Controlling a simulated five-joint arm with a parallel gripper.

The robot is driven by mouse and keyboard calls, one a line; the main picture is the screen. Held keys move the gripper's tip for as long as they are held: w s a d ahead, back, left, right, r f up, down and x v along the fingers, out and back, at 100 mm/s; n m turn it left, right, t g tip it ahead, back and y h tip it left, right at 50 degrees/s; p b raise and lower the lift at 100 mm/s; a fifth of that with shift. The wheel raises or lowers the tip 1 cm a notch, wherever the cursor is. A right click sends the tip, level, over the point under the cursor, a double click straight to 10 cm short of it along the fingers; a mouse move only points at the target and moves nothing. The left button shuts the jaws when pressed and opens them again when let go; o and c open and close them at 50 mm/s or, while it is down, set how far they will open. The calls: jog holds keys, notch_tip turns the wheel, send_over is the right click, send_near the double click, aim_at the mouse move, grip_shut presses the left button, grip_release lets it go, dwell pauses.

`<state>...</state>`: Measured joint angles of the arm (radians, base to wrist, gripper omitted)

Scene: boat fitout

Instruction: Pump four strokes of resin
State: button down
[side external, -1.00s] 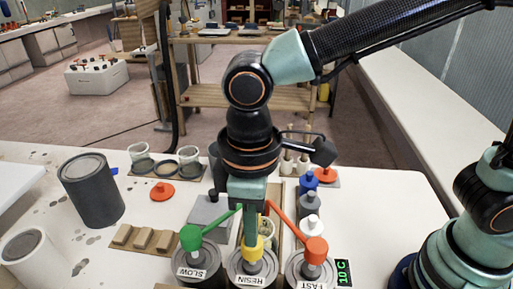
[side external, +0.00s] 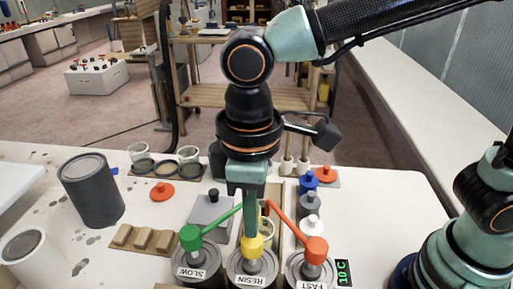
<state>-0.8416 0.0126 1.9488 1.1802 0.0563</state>
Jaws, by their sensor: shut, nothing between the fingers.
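The resin can (side external: 252,268) stands at the front centre, with a RESIN label and a yellow pump head (side external: 252,246) on top. My gripper (side external: 250,232) is shut and points straight down, its tips at the top of the yellow head. I cannot tell whether they touch it. A green-headed pump (side external: 191,237) is on the can labelled SLOW (side external: 198,268) at the left. A red-headed pump (side external: 316,249) is on the can labelled FAST (side external: 308,272) at the right. A clear cup (side external: 265,222) is partly hidden behind my gripper.
A dark grey can (side external: 92,190) and a white can (side external: 35,258) stand at the left. Wooden blocks (side external: 145,239), a grey box (side external: 210,210) and small bottles (side external: 308,205) lie around the pumps. A display (side external: 343,272) reads 10 C. The bench's right side is fairly clear.

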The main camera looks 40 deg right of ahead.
jog(key=shift+f, duration=0.1)
jog(key=shift+f, duration=2)
jog(key=shift+r, duration=2.1)
jog(key=shift+r, duration=1.5)
